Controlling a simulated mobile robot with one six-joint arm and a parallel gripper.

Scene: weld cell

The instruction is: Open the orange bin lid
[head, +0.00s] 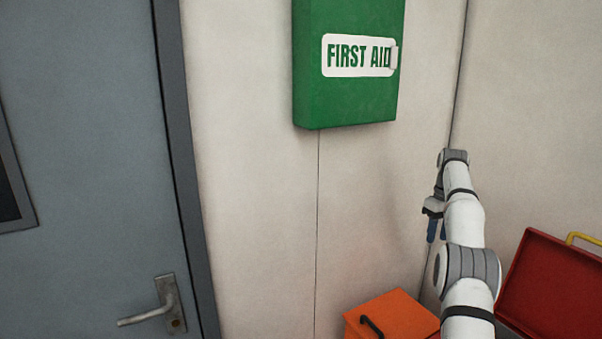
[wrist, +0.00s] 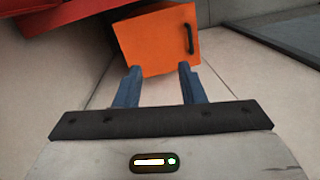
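The orange bin (head: 400,316) stands on the floor against the wall at the bottom of the head view, with its lid shut and a black handle (head: 371,326) on the lid. In the wrist view the orange lid (wrist: 150,40) lies ahead of the fingertips, with the black handle (wrist: 189,38) towards its right side. My gripper (wrist: 160,70) is open and empty, its two blue fingers apart. In the head view my gripper (head: 431,238) is above the bin, pointing down, partly hidden by my arm. The bin's lower body is out of the head view.
A red box with a raised lid (head: 552,285) and yellow handle stands right of the bin; it also shows at the wrist view's top left (wrist: 60,14). A green first aid cabinet (head: 348,95) hangs on the wall above. A grey door (head: 90,180) is at left.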

